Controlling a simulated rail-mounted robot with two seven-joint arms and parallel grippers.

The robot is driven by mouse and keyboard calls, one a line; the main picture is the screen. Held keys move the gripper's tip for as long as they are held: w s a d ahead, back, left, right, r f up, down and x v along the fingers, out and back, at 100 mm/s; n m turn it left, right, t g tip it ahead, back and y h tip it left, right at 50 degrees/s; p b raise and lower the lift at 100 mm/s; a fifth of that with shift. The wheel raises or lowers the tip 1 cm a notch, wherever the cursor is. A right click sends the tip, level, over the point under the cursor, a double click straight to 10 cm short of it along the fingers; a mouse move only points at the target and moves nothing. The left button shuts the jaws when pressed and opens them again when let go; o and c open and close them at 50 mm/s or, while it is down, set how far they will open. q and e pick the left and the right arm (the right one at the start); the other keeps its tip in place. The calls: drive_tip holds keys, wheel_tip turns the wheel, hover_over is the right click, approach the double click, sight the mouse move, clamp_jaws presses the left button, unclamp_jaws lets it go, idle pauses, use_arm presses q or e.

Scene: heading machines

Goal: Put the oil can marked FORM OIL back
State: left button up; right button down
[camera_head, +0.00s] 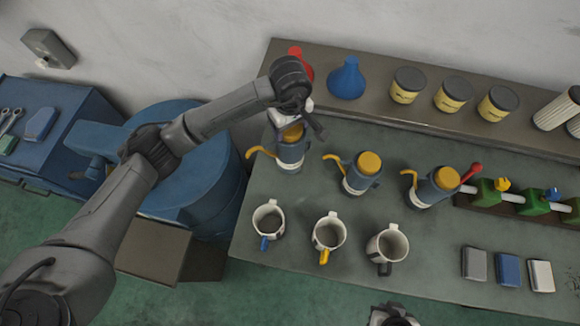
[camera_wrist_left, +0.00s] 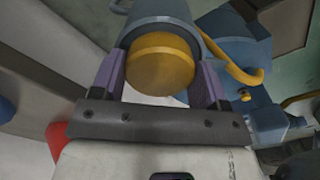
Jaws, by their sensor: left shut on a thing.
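Several blue-grey oil cans with yellow caps, yellow spouts and pale label bands are on the grey-green bench: a left can (camera_head: 291,157), a middle can (camera_head: 359,178) and a right can (camera_head: 432,190). I cannot read their labels, so I cannot tell which is FORM OIL. My left gripper (camera_head: 292,122) is over the left can, shut on its top. In the left wrist view, the can's yellow cap (camera_wrist_left: 160,64) sits between the two fingers. I cannot tell whether this can touches the bench. My right gripper (camera_head: 392,316) shows only partly at the bottom edge.
Three mugs (camera_head: 328,233) stand in front of the cans. A back shelf (camera_head: 370,105) holds a red can (camera_head: 302,62), a blue funnel-shaped vessel (camera_head: 347,79) and yellow-labelled tins (camera_head: 453,95). Green blocks (camera_head: 488,191) and small boxes (camera_head: 507,269) are at right.

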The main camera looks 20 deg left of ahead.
sight(289, 157)
use_arm(q)
wheel_tip(289, 157, down, 9)
drive_tip(key=shift+r+p, duration=0.15)
drive_tip(key=shift+p, duration=0.85)
drive_tip(key=shift+f, duration=0.45)
drive_tip(key=shift+f, duration=0.2)
drive_tip(key=o, duration=1.6)
drive_tip(key=shift+o, duration=0.2)
